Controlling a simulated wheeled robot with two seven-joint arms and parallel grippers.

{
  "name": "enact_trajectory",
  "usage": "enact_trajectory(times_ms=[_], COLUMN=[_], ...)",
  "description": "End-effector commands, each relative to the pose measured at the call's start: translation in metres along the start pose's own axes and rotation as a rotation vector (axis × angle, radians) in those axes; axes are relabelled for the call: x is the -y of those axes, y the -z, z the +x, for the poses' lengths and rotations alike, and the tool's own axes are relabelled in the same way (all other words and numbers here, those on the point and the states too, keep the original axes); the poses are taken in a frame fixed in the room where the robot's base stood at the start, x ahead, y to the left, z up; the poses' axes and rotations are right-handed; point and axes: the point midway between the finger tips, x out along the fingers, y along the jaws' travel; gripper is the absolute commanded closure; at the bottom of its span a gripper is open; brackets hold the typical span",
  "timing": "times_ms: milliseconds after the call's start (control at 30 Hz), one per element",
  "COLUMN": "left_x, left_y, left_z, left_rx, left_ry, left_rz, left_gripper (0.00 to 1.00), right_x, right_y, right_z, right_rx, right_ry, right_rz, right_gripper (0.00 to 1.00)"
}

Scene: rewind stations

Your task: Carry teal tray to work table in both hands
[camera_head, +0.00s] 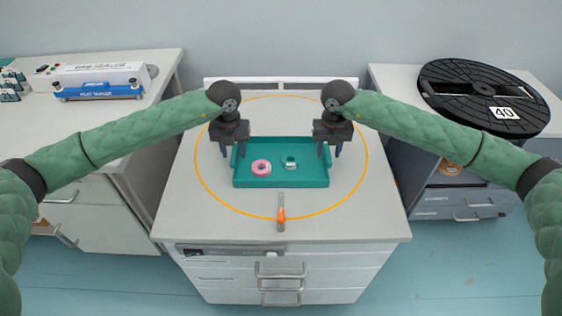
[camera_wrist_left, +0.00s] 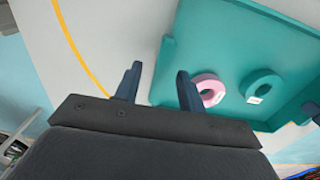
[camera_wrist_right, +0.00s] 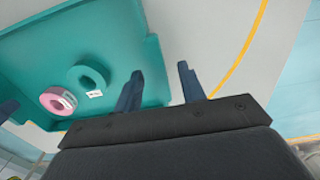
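The teal tray (camera_head: 280,182) rests on the middle white table (camera_head: 190,215), inside an orange ring marking. It holds a pink roll (camera_head: 261,167) and a teal roll (camera_head: 290,162). My left gripper (camera_head: 233,153) is at the tray's left side, fingers apart, one on each side of the side wall. My right gripper (camera_head: 329,153) is likewise at the right side, fingers apart around that wall. Both wrist views show a gap between fingers and wall: the left fingers (camera_wrist_left: 157,88) and the right fingers (camera_wrist_right: 161,88). Whether any finger touches the tray is unclear.
An orange-tipped tool (camera_head: 281,212) lies in front of the tray. A left counter (camera_head: 60,130) carries a white and blue device (camera_head: 100,82). A right counter (camera_head: 400,80) carries a large black reel (camera_head: 483,95) labelled 40. The middle table's front strip is mostly clear.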

Motion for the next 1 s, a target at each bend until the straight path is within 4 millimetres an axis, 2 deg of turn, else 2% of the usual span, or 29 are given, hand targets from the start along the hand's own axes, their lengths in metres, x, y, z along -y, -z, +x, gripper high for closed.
enact_trajectory(times_ms=[133, 433, 467, 600, 667, 1000], left_x=[0.000, 0.000, 0.000, 0.000, 0.000, 0.000], left_y=[0.000, 0.000, 0.000, 0.000, 0.000, 0.000], left_z=[0.014, 0.017, 0.017, 0.017, 0.017, 0.016], left_rx=[-0.001, 0.000, 0.000, 0.000, 0.000, 0.001], left_ry=[0.001, 0.001, 0.001, 0.001, 0.001, 0.001], left_rz=[0.001, 0.001, 0.001, 0.001, 0.001, 0.001], left_gripper=[0.60, 0.60, 0.62, 0.89, 1.00, 1.00], right_x=[0.000, 0.000, 0.000, 0.000, 0.000, 0.000], right_y=[0.000, 0.000, 0.000, 0.000, 0.000, -0.001], right_z=[0.013, 0.017, 0.017, 0.017, 0.017, 0.015], right_rx=[0.001, 0.001, 0.001, 0.001, 0.001, 0.002], right_ry=[-0.001, -0.001, -0.001, -0.001, -0.001, -0.001], right_rz=[0.000, -0.001, -0.001, -0.001, -0.001, 0.000], right_gripper=[0.60, 0.60, 0.62, 0.89, 1.00, 1.00])
